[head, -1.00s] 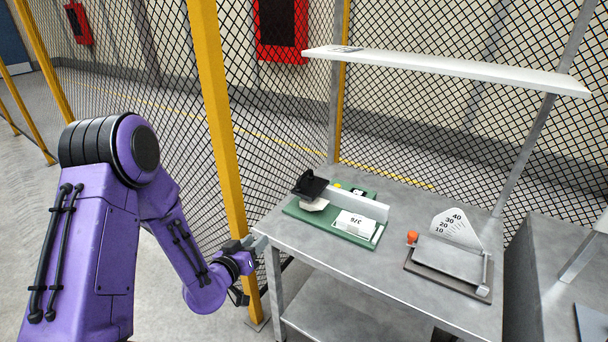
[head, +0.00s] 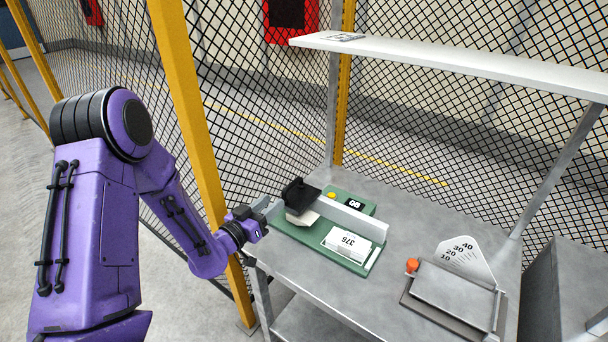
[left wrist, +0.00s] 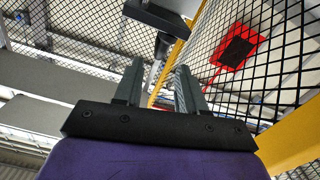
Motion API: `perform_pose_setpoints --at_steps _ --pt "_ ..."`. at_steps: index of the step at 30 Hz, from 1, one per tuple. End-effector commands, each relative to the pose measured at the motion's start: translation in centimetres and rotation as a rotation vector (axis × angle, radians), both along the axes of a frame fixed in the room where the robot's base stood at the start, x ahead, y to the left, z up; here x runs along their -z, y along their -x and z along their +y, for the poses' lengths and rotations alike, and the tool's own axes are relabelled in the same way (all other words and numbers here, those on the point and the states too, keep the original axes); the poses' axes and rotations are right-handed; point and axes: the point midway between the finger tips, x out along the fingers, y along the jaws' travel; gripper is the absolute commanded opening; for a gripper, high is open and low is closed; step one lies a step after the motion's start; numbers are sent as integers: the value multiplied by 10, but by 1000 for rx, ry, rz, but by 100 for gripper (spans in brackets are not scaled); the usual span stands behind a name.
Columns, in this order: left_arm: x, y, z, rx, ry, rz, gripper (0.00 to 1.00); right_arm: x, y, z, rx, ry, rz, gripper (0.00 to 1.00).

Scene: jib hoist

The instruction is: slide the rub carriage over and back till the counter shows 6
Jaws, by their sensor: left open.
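The rub carriage has a black top grip (head: 299,192) over a pale block (head: 302,217). It sits at the left end of a green base (head: 285,228), beside a light upright rail (head: 352,216). A small black counter (head: 354,203) with white digits is behind the rail; I cannot read them surely. My left gripper (head: 269,207) is open, just left of the carriage at the table's left edge, and looks apart from it. In the left wrist view its two fingers (left wrist: 160,70) are spread with nothing between them. My right gripper is out of view.
A white block marked 376 (head: 347,244) stands on the base's front right. A yellow button (head: 332,195) is near the counter. A grey plate device with a scale (head: 462,256) and an orange knob (head: 412,265) is further right. A shelf (head: 450,68) hangs above; a mesh fence stands behind.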

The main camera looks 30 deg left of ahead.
Motion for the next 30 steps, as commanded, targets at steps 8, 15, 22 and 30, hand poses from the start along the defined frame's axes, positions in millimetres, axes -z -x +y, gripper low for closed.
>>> perform_pose_setpoints --at_steps 8,15,22,30 --pt "-2 -36 -2 -1 -1 -1 40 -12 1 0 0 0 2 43" --pt "-1 -86 -6 -1 -1 1 40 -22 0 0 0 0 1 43" --pt "1 -105 -8 -1 1 1 40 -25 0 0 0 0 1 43" --pt "1 -105 -9 0 1 1 17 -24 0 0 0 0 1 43"
